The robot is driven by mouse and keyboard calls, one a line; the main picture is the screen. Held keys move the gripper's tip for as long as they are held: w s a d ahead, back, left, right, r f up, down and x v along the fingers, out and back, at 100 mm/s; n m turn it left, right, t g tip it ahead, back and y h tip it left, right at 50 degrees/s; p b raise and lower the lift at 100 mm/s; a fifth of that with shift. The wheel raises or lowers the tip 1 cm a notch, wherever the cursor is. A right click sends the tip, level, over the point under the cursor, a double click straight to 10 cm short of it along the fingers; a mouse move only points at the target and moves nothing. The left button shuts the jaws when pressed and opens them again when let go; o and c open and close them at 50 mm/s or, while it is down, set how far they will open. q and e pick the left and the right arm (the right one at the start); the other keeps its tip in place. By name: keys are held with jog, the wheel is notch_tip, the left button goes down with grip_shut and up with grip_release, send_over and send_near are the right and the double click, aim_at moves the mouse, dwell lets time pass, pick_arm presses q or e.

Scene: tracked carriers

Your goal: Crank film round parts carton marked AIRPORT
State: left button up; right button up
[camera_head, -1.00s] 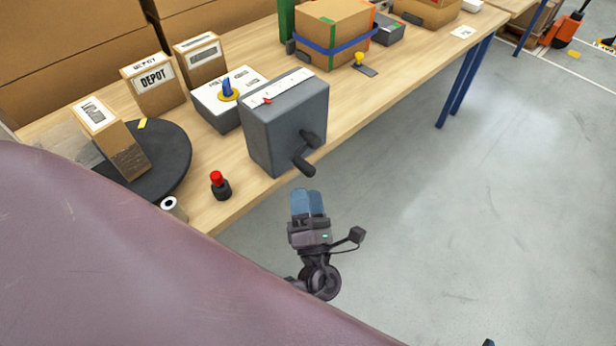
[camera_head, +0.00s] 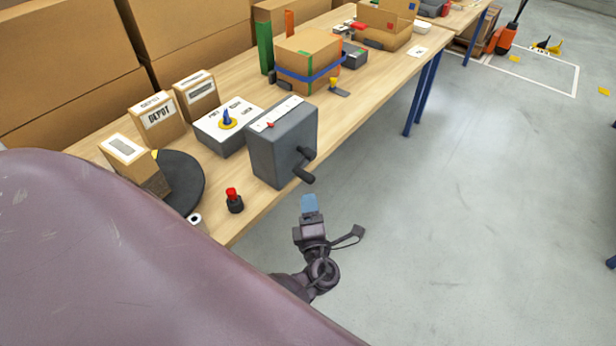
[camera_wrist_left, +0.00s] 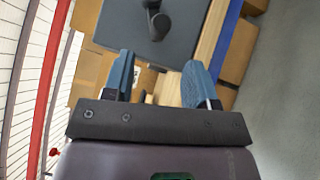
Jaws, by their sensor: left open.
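A grey crank box (camera_head: 283,141) stands at the table's front edge, with a dark crank handle (camera_head: 304,167) on its right-hand face. The wrist view shows the handle (camera_wrist_left: 159,22) ahead of my fingers. My left gripper (camera_head: 309,203) is open and empty, off the table edge and nearer than the handle, apart from it; its blue fingers (camera_wrist_left: 160,72) are spread in the wrist view. A carton (camera_head: 134,163) stands on a black turntable (camera_head: 190,181), its lower part dark and its label unreadable. My own purple part hides some of both. My right gripper is out of view.
Cartons marked DEPOT (camera_head: 161,121) and another carton (camera_head: 197,96) stand behind. A selector box (camera_head: 224,130) with a blue knob, a red button (camera_head: 234,201) and a white roll (camera_head: 196,221) are nearby. A blue-strapped carton (camera_head: 307,60) stands farther back.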

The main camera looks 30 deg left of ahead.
aim_at(307, 181)
pick_arm(q)
jog(key=x, duration=0.8)
jog(key=shift+w+a+r, duration=0.1)
jog(key=shift+w+a, duration=0.2)
jog(key=shift+w, duration=0.05)
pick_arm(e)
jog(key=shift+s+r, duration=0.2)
pick_arm(q)
jog(key=shift+c, duration=0.4)
